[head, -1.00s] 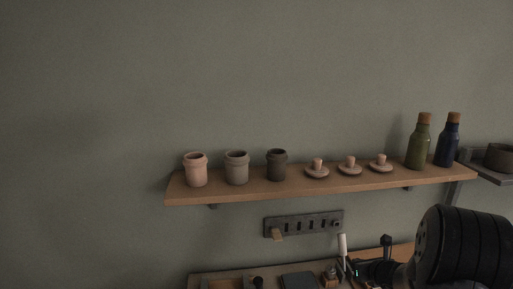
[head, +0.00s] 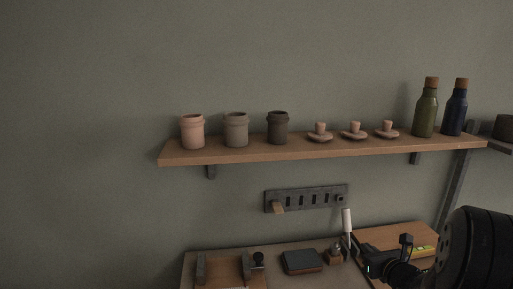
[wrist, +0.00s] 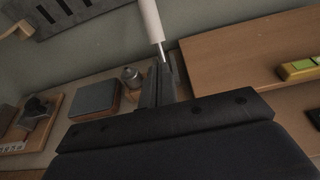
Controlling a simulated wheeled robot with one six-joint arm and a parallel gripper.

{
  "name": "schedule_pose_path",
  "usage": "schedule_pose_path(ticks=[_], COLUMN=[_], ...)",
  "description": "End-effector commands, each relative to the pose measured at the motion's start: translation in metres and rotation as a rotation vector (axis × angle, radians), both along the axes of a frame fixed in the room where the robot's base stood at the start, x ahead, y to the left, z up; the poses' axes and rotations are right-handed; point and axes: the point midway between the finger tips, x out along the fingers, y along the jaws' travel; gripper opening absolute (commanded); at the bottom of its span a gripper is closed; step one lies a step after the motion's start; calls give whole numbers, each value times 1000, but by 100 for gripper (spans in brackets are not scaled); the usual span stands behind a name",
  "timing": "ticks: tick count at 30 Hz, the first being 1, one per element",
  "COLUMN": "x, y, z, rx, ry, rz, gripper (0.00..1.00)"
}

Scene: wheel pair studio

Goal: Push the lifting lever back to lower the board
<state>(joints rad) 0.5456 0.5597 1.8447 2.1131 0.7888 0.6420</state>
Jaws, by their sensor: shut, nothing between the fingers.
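The lever has a white handle (head: 347,219) that stands nearly upright at the left edge of the raised wooden board (head: 400,237). In the wrist view the white handle (wrist: 149,18) comes down from the top on a thin metal rod, and the board (wrist: 235,62) spans the right. My gripper (head: 354,250) is shut and empty, close to the lever's lower part. In the wrist view its fingertips (wrist: 164,66) reach up close to the rod; I cannot tell whether they touch it. The lever's base is hidden.
A dark block (head: 302,261) and a small knobbed item (head: 334,254) lie left of my gripper on the workbench (head: 222,262). A yellow-green level (wrist: 300,68) rests on the board. A slotted wall rack (head: 305,198) and a shelf (head: 320,149) with pots and bottles are above.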

Motion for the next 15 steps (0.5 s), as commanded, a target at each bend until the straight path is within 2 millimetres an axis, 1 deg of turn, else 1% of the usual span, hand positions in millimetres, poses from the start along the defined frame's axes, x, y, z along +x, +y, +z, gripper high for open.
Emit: schedule_pose_path(ticks=[1,2,3,6,10,15], x=[-1,-3,-12,-28,-47,-61], y=[0,-1,-3,-5,-8,-9], z=[-7,-8,-10,-20,-19,-14], rx=[3,4,4,4,3,2], ry=[-16,-23,-19,-17,-20,-19], rz=[-1,-1,-3,-4,-4,-2], gripper=[0,0,0,0,0,0])
